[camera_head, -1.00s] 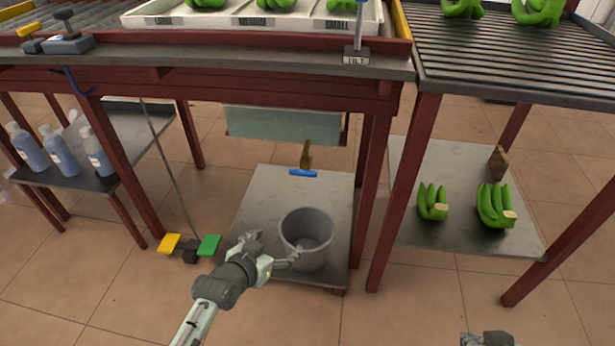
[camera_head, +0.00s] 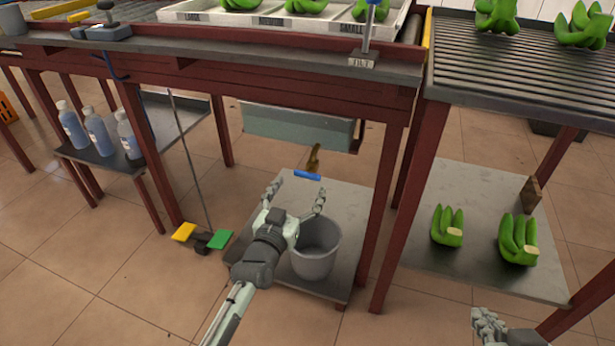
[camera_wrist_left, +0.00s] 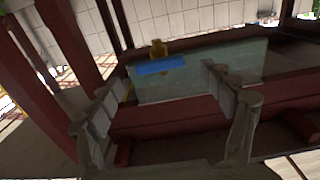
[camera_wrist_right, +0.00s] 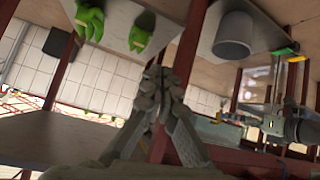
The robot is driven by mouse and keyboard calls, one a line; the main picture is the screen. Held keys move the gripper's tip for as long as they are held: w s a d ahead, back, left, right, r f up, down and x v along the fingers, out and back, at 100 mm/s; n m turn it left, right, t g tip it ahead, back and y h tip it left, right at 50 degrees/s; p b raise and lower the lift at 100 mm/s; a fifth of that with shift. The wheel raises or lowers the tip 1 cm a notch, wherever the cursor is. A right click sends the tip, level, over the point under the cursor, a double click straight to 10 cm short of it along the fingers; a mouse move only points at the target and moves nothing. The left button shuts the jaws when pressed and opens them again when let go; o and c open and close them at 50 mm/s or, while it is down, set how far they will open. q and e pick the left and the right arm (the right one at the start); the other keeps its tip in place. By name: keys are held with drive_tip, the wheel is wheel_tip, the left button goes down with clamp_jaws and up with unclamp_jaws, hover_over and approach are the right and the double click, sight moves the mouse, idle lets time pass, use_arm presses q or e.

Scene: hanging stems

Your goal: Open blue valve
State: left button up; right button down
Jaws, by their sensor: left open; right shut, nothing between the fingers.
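The blue valve handle (camera_head: 307,175) sits on a brass tap body (camera_head: 314,155) below the grey-green tank (camera_head: 300,129) under the table. In the left wrist view the blue handle (camera_wrist_left: 160,66) lies ahead, left of the middle of the open jaws, with the tank (camera_wrist_left: 195,78) behind it. My left gripper (camera_head: 296,194) is open and empty, its fingers pointing at the handle from just in front and below, apart from it. My right gripper (camera_head: 482,318) is shut and empty at the lower right, far from the valve. It also shows in the right wrist view (camera_wrist_right: 158,82).
A grey bucket (camera_head: 315,248) stands on the low shelf (camera_head: 345,205) beneath the valve, close to my left gripper. Table legs flank it. Green and yellow pedals (camera_head: 220,239) lie left. Bananas (camera_head: 518,238) rest on the right lower shelf (camera_head: 470,260).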

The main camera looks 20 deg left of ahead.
sight(306, 177)
use_arm(q)
drive_tip(key=w, duration=0.4)
drive_tip(key=shift+w+d, duration=0.1)
drive_tip(key=shift+w+b, duration=0.3)
drive_tip(key=shift+w, duration=0.35)
use_arm(e)
drive_tip(key=shift+t+y, duration=0.6)
drive_tip(key=shift+t, duration=0.2)
drive_tip(key=shift+w+a+r, duration=0.5)
drive_tip(key=shift+a+r, duration=0.15)
drive_tip(key=shift+w+a+r, duration=0.45)
drive_tip(key=shift+a+r, duration=0.15)
drive_tip(key=shift+r, duration=0.05)
use_arm(q)
drive_tip(key=c, duration=1.2)
